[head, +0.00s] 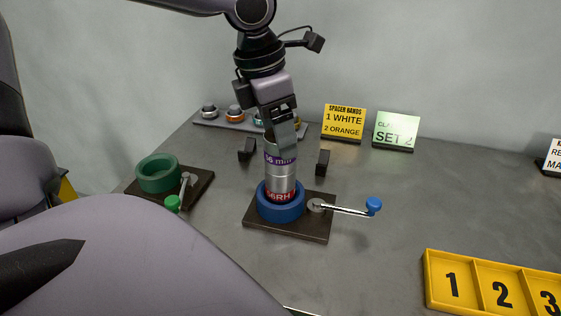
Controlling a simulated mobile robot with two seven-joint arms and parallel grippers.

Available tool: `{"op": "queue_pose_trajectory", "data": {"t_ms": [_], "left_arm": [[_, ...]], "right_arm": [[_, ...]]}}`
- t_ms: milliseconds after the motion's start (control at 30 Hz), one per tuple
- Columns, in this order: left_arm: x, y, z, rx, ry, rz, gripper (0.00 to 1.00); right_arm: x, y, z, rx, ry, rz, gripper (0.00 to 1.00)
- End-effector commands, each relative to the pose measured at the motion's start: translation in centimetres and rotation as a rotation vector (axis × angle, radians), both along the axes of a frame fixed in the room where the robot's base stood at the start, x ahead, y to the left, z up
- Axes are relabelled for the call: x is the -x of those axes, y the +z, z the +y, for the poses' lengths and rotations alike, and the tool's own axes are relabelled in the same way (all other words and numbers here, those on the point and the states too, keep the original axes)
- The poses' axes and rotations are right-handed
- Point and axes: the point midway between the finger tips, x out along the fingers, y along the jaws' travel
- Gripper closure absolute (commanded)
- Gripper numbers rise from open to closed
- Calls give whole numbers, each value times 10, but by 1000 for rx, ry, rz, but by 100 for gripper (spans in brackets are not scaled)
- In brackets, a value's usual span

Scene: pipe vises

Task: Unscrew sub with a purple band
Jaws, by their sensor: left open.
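The sub (281,178) is a silver cylinder standing upright in the blue ring of a pipe vise (281,212). Its purple band (280,159) near the top reads "56 mm", with the first digit partly hidden. A red band (281,196) reading "56RH" sits low, just above the blue ring. My left gripper (285,157) is above the sub, pointing down. Its dark fingertips appear on both sides of the sub near the purple band, open and apart from it. My right gripper is not in view.
The blue vise has a handle with a blue knob (374,205) reaching right. A green vise (158,174) with a green knob stands left. A grey tray of bands (209,119), two signs (345,121) and a yellow numbered tray (440,258) surround it. The right-hand middle is clear.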

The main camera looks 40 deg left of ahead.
Motion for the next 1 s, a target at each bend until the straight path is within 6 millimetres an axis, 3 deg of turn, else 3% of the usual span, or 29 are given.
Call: {"op": "queue_pose_trajectory", "data": {"t_ms": [300, 433, 467, 667, 1000], "left_arm": [[0, -1, 0, 0, 0, 0, 29], [0, -1, 0, 0, 0, 0, 71], [0, -1, 0, 0, 0, 0, 73], [-1, -3, 0, -2, 46, -3, 73], [0, -4, -1, -2, 342, -3, 73]], "right_arm": [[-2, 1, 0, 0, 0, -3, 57], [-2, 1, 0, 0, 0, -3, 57], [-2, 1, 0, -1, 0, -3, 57], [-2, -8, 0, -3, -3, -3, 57], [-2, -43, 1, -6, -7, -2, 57]]}}
